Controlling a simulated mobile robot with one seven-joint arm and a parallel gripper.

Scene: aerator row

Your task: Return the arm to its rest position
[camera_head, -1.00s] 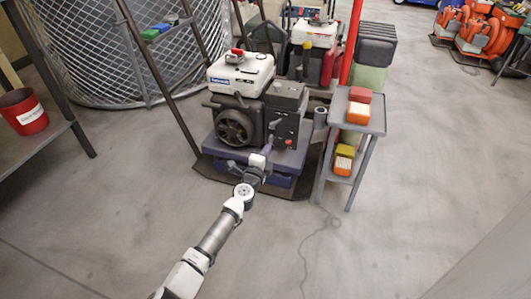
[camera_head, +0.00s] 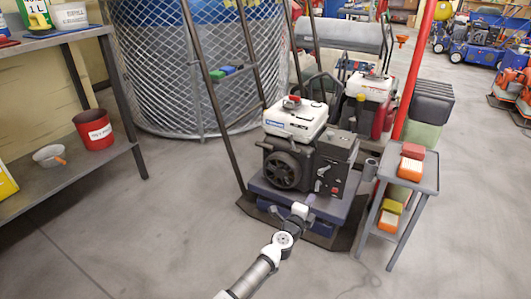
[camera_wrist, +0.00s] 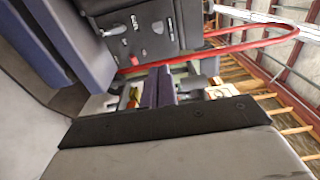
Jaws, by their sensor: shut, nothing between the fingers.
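My arm (camera_head: 255,275) reaches up from the bottom of the head view, its end in front of the engine-driven machine (camera_head: 300,150). In the wrist view my gripper (camera_wrist: 159,88) shows as two purplish fingers close together, shut and empty. The fingers look clear of the machine's dark panel (camera_wrist: 135,35), which fills the upper left of the wrist view. In the head view the fingertips are hard to make out against the machine.
A small grey side table (camera_head: 425,175) with orange and yellow boxes stands right of the machine. A workbench (camera_head: 60,175) with a red bucket (camera_head: 94,130) is at left. A red post (camera_head: 412,65) rises behind the table. The foreground floor is clear.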

